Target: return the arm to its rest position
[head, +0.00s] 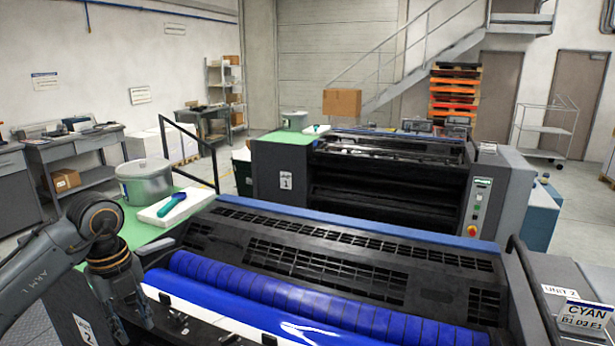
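My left arm (45,262) comes in from the left edge. Its wrist bends down in front of the near press, and my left gripper (150,325) points downward at the lower left, beside the blue ink rollers (300,300). The fingertips are dark and partly cut off by the lower edge, so I cannot tell whether they are open or shut. I see nothing clearly held. My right gripper is not in view.
The near press has a green top (138,228) with a grey lidded can (145,182) and a white pad (150,214) bearing a blue-green spatula (172,204). A second press (285,185) stands behind. A workbench (75,140) stands left.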

